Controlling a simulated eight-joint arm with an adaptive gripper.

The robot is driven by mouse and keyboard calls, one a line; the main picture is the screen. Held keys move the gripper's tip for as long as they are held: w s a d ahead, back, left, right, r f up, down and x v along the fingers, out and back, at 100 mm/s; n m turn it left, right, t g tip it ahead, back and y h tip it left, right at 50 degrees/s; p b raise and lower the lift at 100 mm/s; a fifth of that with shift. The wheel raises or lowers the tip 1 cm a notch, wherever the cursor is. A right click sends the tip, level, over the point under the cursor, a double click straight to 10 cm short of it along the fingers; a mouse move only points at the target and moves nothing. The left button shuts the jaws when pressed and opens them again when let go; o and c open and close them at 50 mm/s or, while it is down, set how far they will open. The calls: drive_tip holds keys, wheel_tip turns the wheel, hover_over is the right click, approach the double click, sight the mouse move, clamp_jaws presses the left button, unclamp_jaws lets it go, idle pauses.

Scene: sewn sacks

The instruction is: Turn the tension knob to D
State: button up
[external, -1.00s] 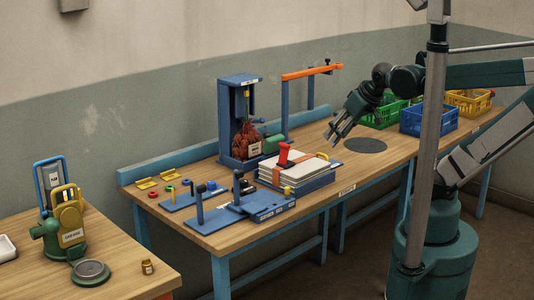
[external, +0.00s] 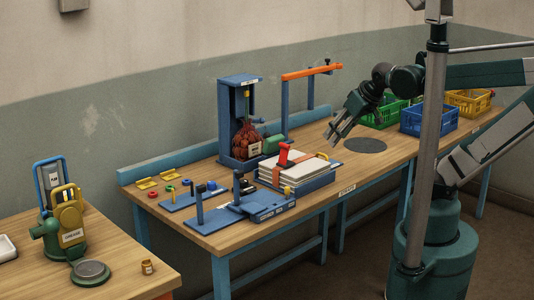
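No knob lettering can be read at this size, so I cannot tell which part is the tension knob. A blue upright machine (external: 229,118) stands at the back of the long bench, with a red-brown net sack (external: 246,139) in it and a small dark knob-like part on its right side. My gripper (external: 331,137) points down and left above the bench, right of the machine and behind the sack stack. Its fingers look apart with nothing between them, and it touches nothing that I can see.
A stack of pale sacks (external: 293,173) with a red-handled tool (external: 285,155) lies in front of the machine. An orange arm (external: 311,71) on a blue post rises behind. Blue fixtures (external: 235,208) stand in front. Green, blue (external: 428,120) and yellow crates stand right. A dark disc (external: 365,145) lies on clear bench.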

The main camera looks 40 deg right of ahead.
drive_tip(key=shift+r, duration=0.1)
drive_tip(key=shift+c, duration=0.5)
drive_tip(key=w+a+r+n+g+p, duration=0.2)
drive_tip(key=w+a+r+n+p, duration=0.35)
drive_tip(key=w, duration=0.35)
drive_tip(key=n+g+p, duration=0.5)
drive_tip(key=n+p, duration=0.6)
drive_tip(key=n, duration=0.3)
hover_over(211, 182)
drive_tip(key=shift+m, duration=0.25)
drive_tip(key=shift+s+a+f, duration=0.1)
drive_tip(key=shift+f, duration=3.15)
drive_tip(key=shift+s+f, duration=0.1)
drive_tip(key=shift+f, duration=3.15)
drive_tip(key=shift+f, duration=3.85)
